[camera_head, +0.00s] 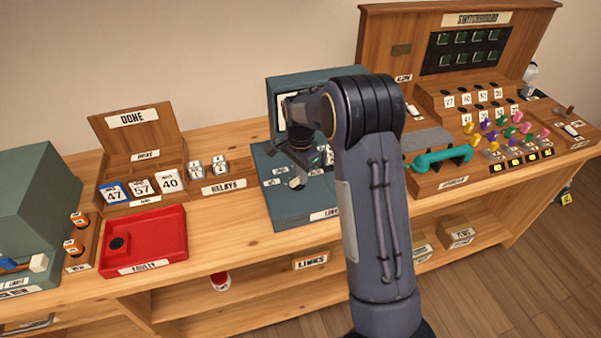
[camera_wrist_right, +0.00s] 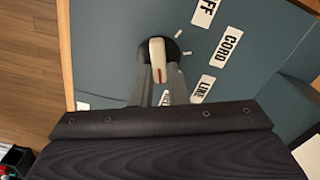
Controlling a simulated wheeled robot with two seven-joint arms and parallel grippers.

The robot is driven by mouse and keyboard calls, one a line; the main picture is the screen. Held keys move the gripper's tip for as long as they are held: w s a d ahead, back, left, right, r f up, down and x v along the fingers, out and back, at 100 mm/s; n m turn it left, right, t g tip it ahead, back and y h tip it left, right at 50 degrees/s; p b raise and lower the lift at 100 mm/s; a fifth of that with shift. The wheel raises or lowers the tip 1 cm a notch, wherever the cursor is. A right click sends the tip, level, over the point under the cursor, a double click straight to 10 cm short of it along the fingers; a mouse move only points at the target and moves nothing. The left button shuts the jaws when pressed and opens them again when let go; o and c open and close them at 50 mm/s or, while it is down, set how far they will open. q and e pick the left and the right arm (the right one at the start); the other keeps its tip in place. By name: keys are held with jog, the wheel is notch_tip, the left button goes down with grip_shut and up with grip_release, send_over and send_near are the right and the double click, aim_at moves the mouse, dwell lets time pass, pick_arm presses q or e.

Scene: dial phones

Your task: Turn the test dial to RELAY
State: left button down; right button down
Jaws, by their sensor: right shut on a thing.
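The test dial (camera_wrist_right: 157,55) in the right wrist view is a pale knob with a red line on a dark round base, set in a blue-grey panel (camera_wrist_right: 115,40). My right gripper (camera_wrist_right: 158,82) is shut on the knob, one finger on each side. The red line points down the picture, toward a white label (camera_wrist_right: 166,98) between the fingers, too hidden to read. Labels OFF (camera_wrist_right: 205,12), CORD (camera_wrist_right: 230,45) and LINE (camera_wrist_right: 203,88) lie to the right.
Left of the box are a RELAYS block (camera_head: 222,186), a wooden DONE tray (camera_head: 150,168) with number cards, and a red tray (camera_head: 160,235). The wooden switchboard (camera_head: 380,45) with a teal handset (camera_head: 440,158) and coloured plugs stands right. Bare bench shows before the box.

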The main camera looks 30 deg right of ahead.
jog(key=c, duration=1.4)
grip_release()
jog(key=shift+c, duration=0.2)
notch_tip(320, 180, up, 8)
jog(key=shift+f, duration=0.1)
